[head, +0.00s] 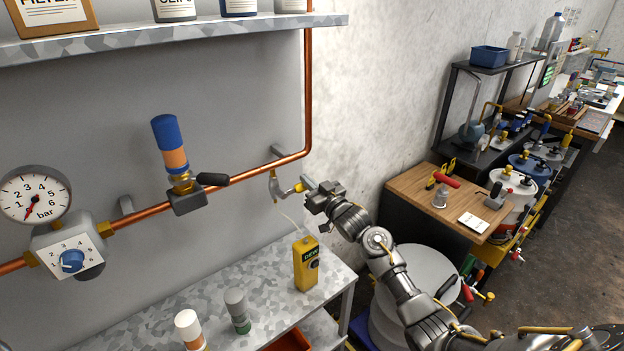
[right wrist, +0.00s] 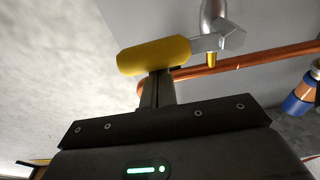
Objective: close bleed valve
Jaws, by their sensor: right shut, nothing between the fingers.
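The bleed valve (head: 275,186) hangs under the copper pipe near its right-hand bend. It has a grey metal body and a lever with a yellow grip (head: 292,189). In the right wrist view the yellow grip (right wrist: 150,55) lies sideways just beyond my fingers, with a metal arm (right wrist: 215,41) to its right. My right gripper (head: 310,186) is shut and empty, its fingertips (right wrist: 157,80) right at the yellow grip. I cannot tell whether they touch it. My left gripper is not in view.
The copper pipe (head: 245,176) carries another valve with a black handle (head: 212,179) and a blue-orange cylinder (head: 170,143). A gauge (head: 35,195) is at left. A yellow dew meter (head: 306,264), joined by a thin pale line, stands on the bench (head: 262,274) below.

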